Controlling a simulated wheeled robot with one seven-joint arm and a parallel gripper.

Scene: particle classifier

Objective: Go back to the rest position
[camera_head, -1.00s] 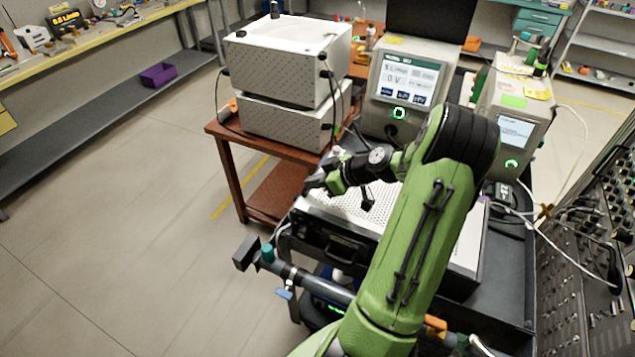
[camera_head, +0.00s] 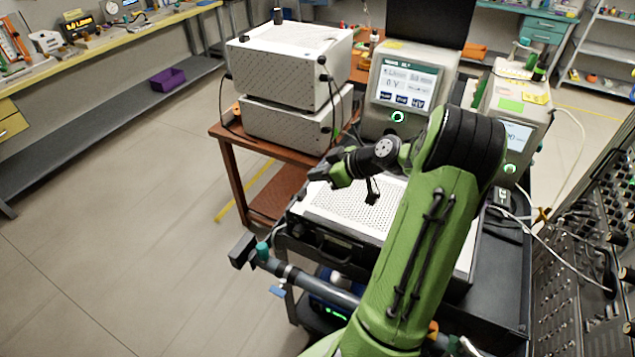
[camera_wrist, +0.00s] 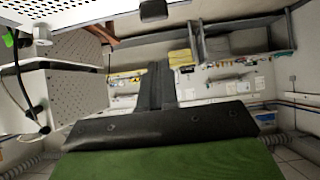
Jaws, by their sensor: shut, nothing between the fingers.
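My gripper (camera_head: 318,173) is raised at the left end of my bent green and black arm in the head view. It hangs over the back left of the white perforated tray top (camera_head: 325,205). In the wrist view my gripper (camera_wrist: 156,82) points away from the camera, its dark fingers together with nothing between them. The fingertips are small and dark in the head view. My arm hides the right part of the tray and some of the cart.
Two stacked white boxes (camera_head: 285,70) stand on a brown table (camera_head: 232,140) beyond my gripper. Two instruments with screens, a larger one (camera_head: 405,85) and a smaller one (camera_head: 515,120), stand behind my arm. A black panel (camera_head: 590,240) is at right. Open floor (camera_head: 110,240) lies left.

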